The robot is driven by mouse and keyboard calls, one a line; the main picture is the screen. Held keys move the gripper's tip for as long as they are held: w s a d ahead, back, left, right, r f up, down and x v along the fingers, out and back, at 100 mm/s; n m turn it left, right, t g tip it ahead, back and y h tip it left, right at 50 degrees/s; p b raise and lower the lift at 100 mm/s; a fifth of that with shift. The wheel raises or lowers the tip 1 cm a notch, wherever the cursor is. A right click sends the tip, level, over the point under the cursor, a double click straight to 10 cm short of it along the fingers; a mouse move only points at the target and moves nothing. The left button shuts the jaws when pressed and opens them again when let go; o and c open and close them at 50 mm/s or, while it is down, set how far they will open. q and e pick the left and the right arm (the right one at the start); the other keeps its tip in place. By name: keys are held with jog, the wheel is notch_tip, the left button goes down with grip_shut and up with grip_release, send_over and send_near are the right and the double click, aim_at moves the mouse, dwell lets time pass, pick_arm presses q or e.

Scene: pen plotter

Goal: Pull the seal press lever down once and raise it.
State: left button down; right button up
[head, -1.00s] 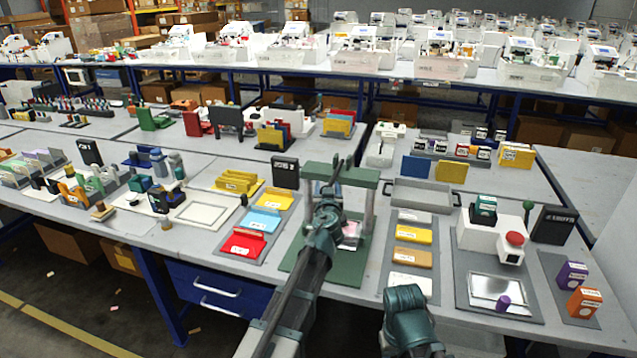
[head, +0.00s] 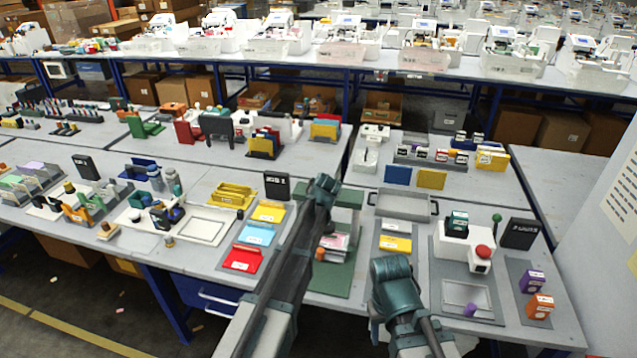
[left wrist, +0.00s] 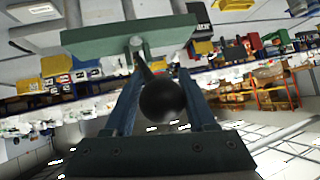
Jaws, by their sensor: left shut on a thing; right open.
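The seal press is a green frame with a crossbar and a green base plate (head: 330,282), standing at the front middle of the table in the head view. In the left wrist view its green crossbar (left wrist: 130,38) lies ahead, and a thin lever runs from it to a round black knob (left wrist: 163,100). My left gripper (left wrist: 163,108) is shut on this knob, with a blue finger on each side. In the head view my left arm hides the lever and part of the press. My right gripper (head: 390,268) is open and empty, low to the right of the press; its fingertips are hard to make out.
Card trays with a red card (head: 242,259) and a yellow card (head: 396,243) flank the press. A white machine with a red button (head: 483,251) stands to the right. A grey tray (head: 403,205) lies behind. A black sign (head: 277,186) stands left of the press.

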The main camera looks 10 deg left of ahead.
pick_arm(q)
jog(key=shift+w+a+r+p, duration=0.2)
jog(key=shift+w+r+p, duration=0.45)
jog(key=shift+r, duration=0.3)
jog(key=shift+c, duration=2.4)
grip_release()
jog(key=shift+o, duration=0.8)
jog(key=shift+a, duration=0.1)
jog(key=p+v, duration=0.8)
jog(key=v, duration=0.5)
jog(key=shift+s+r, duration=0.25)
jog(key=shift+s, duration=0.05)
